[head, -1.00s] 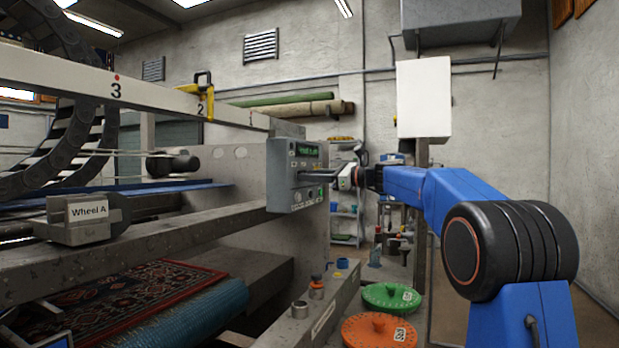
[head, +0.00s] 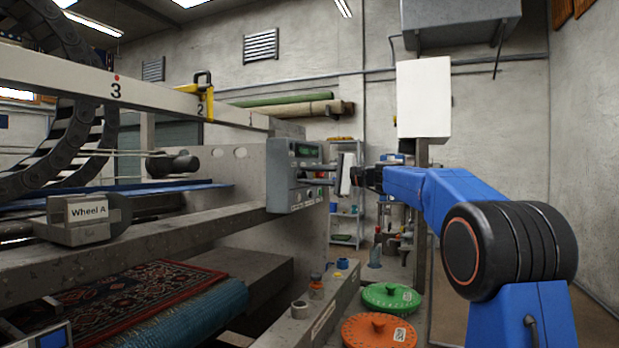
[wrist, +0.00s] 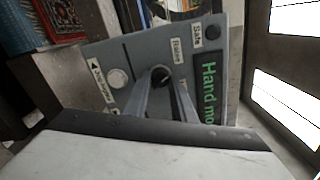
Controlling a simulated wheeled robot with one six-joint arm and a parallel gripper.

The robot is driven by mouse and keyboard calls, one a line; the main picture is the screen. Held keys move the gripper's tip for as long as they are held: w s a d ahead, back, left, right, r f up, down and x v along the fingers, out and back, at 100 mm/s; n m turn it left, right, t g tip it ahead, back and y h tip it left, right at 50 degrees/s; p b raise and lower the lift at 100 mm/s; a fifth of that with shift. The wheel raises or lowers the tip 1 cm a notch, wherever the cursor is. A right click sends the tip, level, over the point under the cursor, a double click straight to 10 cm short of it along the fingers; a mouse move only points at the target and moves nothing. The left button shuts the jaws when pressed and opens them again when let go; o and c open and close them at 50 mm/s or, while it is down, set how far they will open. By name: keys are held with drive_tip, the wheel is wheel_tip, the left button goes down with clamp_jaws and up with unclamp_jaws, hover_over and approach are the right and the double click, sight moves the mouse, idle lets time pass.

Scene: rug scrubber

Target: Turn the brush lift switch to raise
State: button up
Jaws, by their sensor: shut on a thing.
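The grey control box (head: 292,178) hangs at the end of the machine's frame in the head view, with a small green display (head: 306,150) near its top. In the wrist view its panel (wrist: 115,55) fills the middle, turned on its side, with a "Raise" label (wrist: 177,50) and a "Hand mo…" display (wrist: 209,92). My gripper (wrist: 160,80) is shut on a small dark switch knob (wrist: 159,72) beside the "Raise" label. The fingers hide part of the knob and nearby labels, so its pointing direction is unclear. In the head view my gripper (head: 308,174) reaches the panel from the right.
A "Safe" label and dark round control (wrist: 213,32) lie close by, and a pale round button (wrist: 117,78) lies on the other side. Below the box stand a ledge with small cups (head: 300,309), a green disc (head: 391,297) and an orange disc (head: 375,331).

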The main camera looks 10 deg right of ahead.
drive_tip(key=shift+n, duration=1.1)
drive_tip(key=o, duration=1.1)
drive_tip(key=shift+c, duration=0.2)
drive_tip(key=v, duration=1.7)
drive_tip(key=shift+s+d, duration=0.15)
drive_tip(key=shift+d, duration=0.05)
